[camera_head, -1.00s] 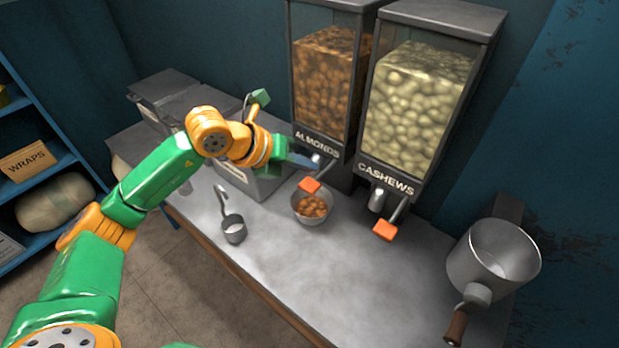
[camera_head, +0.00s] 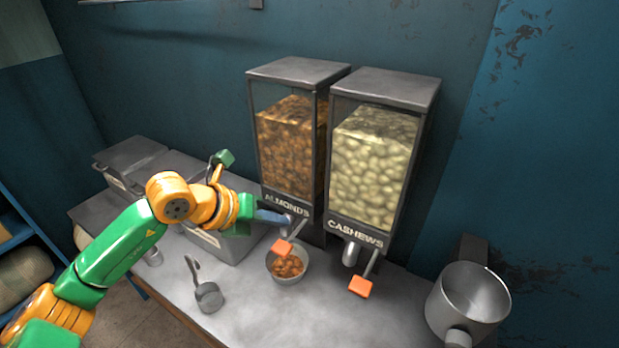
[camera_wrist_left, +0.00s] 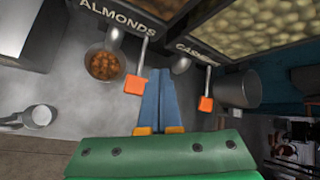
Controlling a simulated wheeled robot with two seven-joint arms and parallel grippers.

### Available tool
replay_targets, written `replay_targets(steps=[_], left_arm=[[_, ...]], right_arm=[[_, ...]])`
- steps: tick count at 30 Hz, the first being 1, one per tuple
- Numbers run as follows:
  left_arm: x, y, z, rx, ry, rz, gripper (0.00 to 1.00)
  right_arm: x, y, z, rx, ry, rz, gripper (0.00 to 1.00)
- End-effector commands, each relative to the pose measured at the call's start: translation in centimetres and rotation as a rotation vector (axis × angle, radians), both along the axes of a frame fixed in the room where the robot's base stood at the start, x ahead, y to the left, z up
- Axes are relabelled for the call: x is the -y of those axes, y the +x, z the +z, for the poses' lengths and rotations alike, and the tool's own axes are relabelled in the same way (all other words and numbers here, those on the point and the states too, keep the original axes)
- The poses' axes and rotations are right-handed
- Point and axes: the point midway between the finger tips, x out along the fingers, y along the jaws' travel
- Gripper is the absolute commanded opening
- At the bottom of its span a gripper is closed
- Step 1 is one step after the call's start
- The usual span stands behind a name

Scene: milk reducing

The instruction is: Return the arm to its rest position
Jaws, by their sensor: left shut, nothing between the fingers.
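My left arm, green and orange, reaches in from the left in the head view. Its gripper (camera_head: 274,217) is at the almond dispenser (camera_head: 286,150), beside the spout and the orange-ended lever (camera_head: 283,248). In the left wrist view the blue fingers (camera_wrist_left: 162,100) are together with nothing between them, just right of the orange lever end (camera_wrist_left: 135,84). A metal bowl (camera_head: 272,275) with almonds (camera_head: 288,266) stands under the almond spout. The right gripper is not in view.
The cashew dispenser (camera_head: 370,165) stands right of the almonds, with its own orange lever end (camera_head: 360,287). A metal pot (camera_head: 468,300) is at the counter's right. A small scoop (camera_head: 209,295) lies left of the bowl. Lidded grey bins (camera_head: 130,160) stand behind my arm.

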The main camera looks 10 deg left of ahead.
Motion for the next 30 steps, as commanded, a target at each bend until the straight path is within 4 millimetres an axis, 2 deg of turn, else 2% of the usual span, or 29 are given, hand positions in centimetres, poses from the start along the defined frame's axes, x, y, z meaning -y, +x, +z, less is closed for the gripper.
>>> replay_targets(steps=[2, 4, 5, 6, 7, 8, 9, 10, 11, 12, 14, 15, 17, 18, 21, 24, 27, 30], left_arm=[[2.1, -0.5, 0.1, 0.009, -0.074, -0.051, 0.0], [6.5, -2.0, 1.2, 0.037, -0.265, -0.153, 0.0], [8.9, -3.0, 2.4, 0.053, -0.397, -0.202, 0.0], [11.8, -4.5, 4.9, 0.082, -0.627, -0.247, 0.0], [13.1, -5.4, 7.5, 0.106, -0.841, -0.246, 0.0], [13.2, -5.7, 10.1, 0.131, -1.047, -0.206, 0.0], [11.7, -5.3, 12.6, 0.154, -1.305, -0.09, 0.0], [9.7, -4.5, 13.6, 0.162, -1.48, 0.037, 0.0], [7.1, -3.5, 13.5, 0.161, -1.632, 0.199, 0.0], [3.3, -2.2, 11.7, 0.143, -1.789, 0.454, 0.0], [-1.1, -1.4, 7.0, 0.087, -1.903, 0.82, 0.0], [-3.1, -1.7, 3.4, 0.036, -1.924, 1.042, 0.0], [-5.0, -3.1, -1.9, -0.051, -1.903, 1.335, 0.0], [-5.7, -4.5, -5.0, -0.112, -1.866, 1.502, 0.0], [-6.1, -8.5, -11.2, -0.266, -1.736, 1.827, 0.0], [-5.5, -12.9, -15.6, -0.417, -1.581, 2.066, 0.0], [-4.5, -17.4, -18.6, -0.568, -1.409, 2.248, 0.0], [-3.2, -22.1, -20.6, -0.72, -1.226, 2.39, 0.0]], right_arm=[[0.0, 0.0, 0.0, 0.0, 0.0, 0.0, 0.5], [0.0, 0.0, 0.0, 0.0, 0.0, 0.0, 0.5], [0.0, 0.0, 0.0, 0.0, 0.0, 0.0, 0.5], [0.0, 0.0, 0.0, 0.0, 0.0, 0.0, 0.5], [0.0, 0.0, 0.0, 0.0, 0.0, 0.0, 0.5], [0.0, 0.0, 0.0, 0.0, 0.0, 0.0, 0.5], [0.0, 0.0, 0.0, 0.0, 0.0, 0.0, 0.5], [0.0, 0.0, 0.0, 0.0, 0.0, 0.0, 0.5], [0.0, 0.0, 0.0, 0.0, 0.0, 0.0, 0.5], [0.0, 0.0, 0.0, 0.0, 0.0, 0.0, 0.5], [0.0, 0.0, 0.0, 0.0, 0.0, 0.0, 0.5], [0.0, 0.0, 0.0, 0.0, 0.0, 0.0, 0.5], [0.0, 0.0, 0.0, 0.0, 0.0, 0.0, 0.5], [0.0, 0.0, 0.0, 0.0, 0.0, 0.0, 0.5], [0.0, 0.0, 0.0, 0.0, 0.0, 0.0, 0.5], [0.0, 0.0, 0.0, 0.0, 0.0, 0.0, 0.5], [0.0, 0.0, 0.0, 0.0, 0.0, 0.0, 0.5], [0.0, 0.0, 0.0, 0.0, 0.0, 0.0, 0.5]])
